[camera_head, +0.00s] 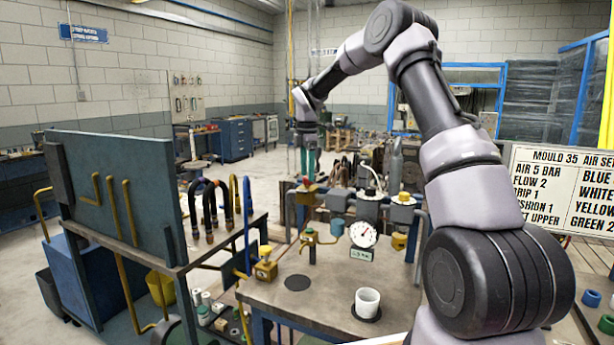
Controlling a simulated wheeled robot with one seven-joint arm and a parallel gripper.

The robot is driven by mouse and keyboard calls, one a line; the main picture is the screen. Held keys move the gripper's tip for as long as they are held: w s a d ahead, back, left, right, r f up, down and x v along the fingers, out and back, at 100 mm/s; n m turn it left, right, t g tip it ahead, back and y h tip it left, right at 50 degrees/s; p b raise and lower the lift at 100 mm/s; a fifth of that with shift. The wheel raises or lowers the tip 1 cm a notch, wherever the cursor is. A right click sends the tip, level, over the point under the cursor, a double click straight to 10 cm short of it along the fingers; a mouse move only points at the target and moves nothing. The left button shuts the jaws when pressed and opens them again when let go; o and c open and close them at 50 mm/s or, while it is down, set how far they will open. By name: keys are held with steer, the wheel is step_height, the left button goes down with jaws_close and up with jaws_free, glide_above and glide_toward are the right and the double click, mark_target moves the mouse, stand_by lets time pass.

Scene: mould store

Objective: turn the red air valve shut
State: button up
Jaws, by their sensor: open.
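A small red part (308,183), which looks like the red air valve's handle, sits on a brass fitting (305,196) at the back of the bench's pipework. My gripper (307,176) hangs from my arm, pointing down, with green fingers just above or behind the red part. The fingers are open with a narrow gap. From this view I cannot tell whether they touch the handle or which way the handle is turned. A round white pressure gauge (363,235) with a red mark stands on the bench to the right and nearer.
A blue panel (120,200) and dark hoses (210,205) stand left. A lettered sign (560,190) stands right.

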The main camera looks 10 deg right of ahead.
steer(key=shift+f, duration=0.85)
jaws_close()
